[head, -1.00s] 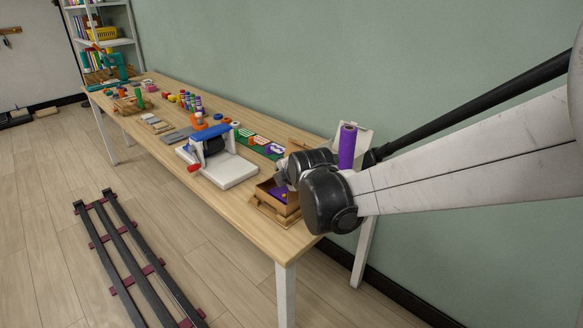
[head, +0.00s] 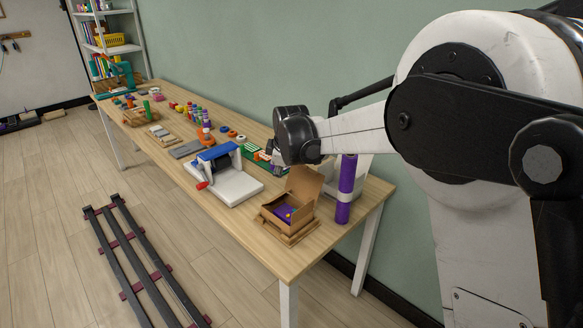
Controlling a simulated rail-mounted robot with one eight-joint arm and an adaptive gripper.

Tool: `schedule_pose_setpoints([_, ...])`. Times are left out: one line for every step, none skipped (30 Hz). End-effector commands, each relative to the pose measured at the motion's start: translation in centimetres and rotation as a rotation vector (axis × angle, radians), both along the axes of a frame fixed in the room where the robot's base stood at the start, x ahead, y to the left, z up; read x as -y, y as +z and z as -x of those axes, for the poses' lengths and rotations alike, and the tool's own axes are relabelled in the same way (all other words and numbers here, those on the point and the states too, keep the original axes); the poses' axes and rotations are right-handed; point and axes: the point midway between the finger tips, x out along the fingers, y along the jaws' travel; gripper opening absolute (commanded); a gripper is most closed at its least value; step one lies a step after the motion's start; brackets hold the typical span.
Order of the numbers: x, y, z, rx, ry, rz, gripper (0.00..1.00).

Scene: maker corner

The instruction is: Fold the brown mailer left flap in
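The brown mailer (head: 287,226) stands near the right end of the table, open at the top. Its back lid (head: 306,184) stands up. Purple filling (head: 281,211) with a small yellow item shows inside. The left flap is too small to make out clearly. My gripper (head: 272,166) is above and behind the mailer, slightly left of the raised lid, and looks clear of it. It is small and partly hidden by my black wrist, so I cannot tell whether its fingers are open or shut.
A white machine with a blue top (head: 228,182) stands left of the mailer. A purple roll (head: 346,190) stands upright to its right. The wooden table (head: 240,232) is bare along its front edge. Several small bottles and tools lie farther left.

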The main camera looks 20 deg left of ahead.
Motion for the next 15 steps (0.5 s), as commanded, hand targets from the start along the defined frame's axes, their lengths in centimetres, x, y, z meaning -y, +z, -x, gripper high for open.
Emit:
schedule_pose_setpoints([-0.7,1.7,-0.8,-0.075,-0.077,-0.005,0.0])
schedule_pose_setpoints([-0.9,2.1,-1.1,-0.12,-0.128,-0.007,0.0])
schedule_pose_setpoints([-1.3,2.6,-1.3,-0.177,-0.194,-0.008,0.0])
schedule_pose_setpoints([-1.5,3.0,-1.5,-0.217,-0.244,-0.007,0.0])
schedule_pose_setpoints([-1.6,3.4,-1.6,-0.254,-0.291,-0.004,0.0])
schedule_pose_setpoints([-1.8,3.8,-1.7,-0.3,-0.351,0.0,0.0])
schedule_pose_setpoints([-1.9,4.1,-1.8,-0.329,-0.392,0.005,0.0])
schedule_pose_setpoints([-2.0,4.4,-1.8,-0.355,-0.431,0.01,0.0])
schedule_pose_setpoints([-2.1,4.7,-1.8,-0.385,-0.474,0.016,0.0])
schedule_pose_setpoints([-2.2,4.9,-1.8,-0.404,-0.503,0.021,0.0])
schedule_pose_setpoints([-2.2,5.0,-1.8,-0.419,-0.529,0.025,0.0])
schedule_pose_setpoints([-2.2,5.1,-1.8,-0.436,-0.556,0.029,0.0])
schedule_pose_setpoints([-2.2,5.2,-1.7,-0.446,-0.573,0.032,0.0])
schedule_pose_setpoints([-2.2,5.3,-1.7,-0.453,-0.584,0.035,0.0])
schedule_pose_setpoints([-2.3,5.2,-1.7,-0.459,-0.596,0.037,0.0])
